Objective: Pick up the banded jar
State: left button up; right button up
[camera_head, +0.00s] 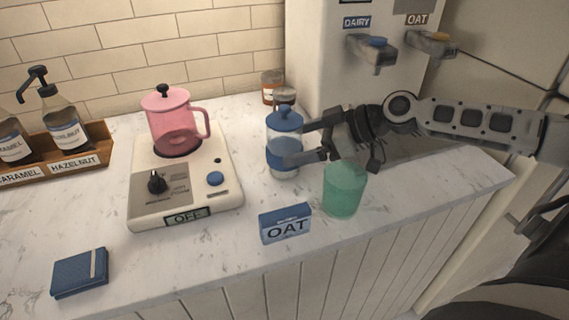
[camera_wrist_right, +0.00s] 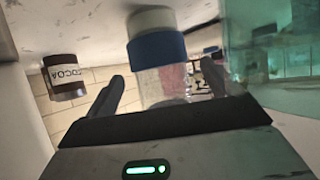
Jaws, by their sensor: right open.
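The banded jar (camera_head: 284,122) stands upright on the counter, right of the hot plate. In the right wrist view, the jar's blue band (camera_wrist_right: 157,48) and clear body show between the spread fingers of the gripper (camera_wrist_right: 164,82). I cannot tell whether the fingers touch it. My left gripper is not in view.
A green translucent cup (camera_head: 344,190) stands just below my right gripper, and an OAT sign (camera_head: 285,223) is in front. A pink pitcher (camera_head: 174,124) sits on the hot plate (camera_head: 215,200). The cocoa jar (camera_wrist_right: 63,76) stands behind. A blue wallet-like item (camera_head: 79,273) lies front left.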

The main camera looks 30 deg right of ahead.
jog(key=shift+w+a+f+b, duration=0.15)
jog(key=shift+w+f+b, duration=0.15)
jog(key=shift+f+b, duration=0.15)
jog(key=shift+w+a+r+p, duration=0.25)
jog(key=shift+p, duration=0.5)
jog(key=shift+w+a+f, duration=0.4)
jog(key=c, duration=1.4)
jog(key=shift+c, duration=0.2)
jog(key=shift+r, duration=0.15)
